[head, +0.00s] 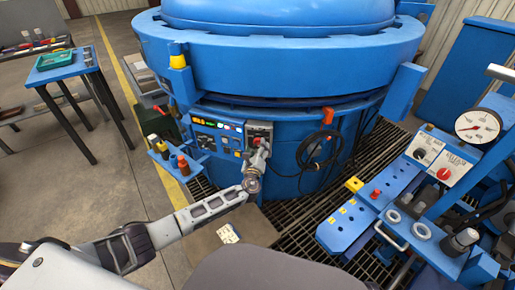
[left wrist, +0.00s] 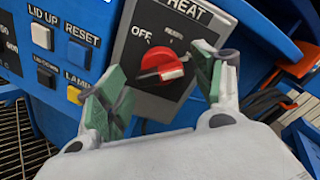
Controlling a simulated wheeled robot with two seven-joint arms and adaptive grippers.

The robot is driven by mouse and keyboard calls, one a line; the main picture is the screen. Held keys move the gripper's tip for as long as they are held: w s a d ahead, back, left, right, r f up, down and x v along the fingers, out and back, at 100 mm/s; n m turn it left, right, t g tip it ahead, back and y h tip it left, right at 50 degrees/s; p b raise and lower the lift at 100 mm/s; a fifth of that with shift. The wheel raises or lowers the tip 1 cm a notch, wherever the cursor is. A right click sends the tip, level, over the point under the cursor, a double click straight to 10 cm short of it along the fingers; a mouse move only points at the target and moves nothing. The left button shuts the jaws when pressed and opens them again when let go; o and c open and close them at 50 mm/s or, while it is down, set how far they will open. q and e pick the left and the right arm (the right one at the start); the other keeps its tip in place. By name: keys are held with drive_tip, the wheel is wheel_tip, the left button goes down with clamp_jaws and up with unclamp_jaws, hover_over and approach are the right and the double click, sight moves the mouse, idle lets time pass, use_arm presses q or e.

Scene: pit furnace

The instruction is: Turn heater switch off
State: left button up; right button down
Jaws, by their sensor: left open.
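The heater switch is a red knob (left wrist: 158,64) on a grey plate marked HEAT and OFF in the left wrist view. Its pale-edged grip points to the right, away from the OFF label at its upper left. In the head view the grey switch box (head: 260,130) sits at the right end of the furnace control panel. My left gripper (head: 257,160) is in front of this box. Its open fingers (left wrist: 158,72) with green pads stand on either side of the knob. I cannot tell whether they touch it. My right gripper is not in view.
The control panel (head: 215,138) with LID UP, RESET and LAMP buttons is left of the switch. A small shelf with colored bottles (head: 180,165) stands further left. An orange-black cable (head: 318,150) hangs at right. A blue bench with a gauge (head: 477,126) is at far right.

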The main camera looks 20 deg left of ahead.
use_arm(q)
drive_tip(key=shift+w+a, duration=0.15)
drive_tip(key=shift+w, duration=0.5)
drive_tip(key=c, duration=1)
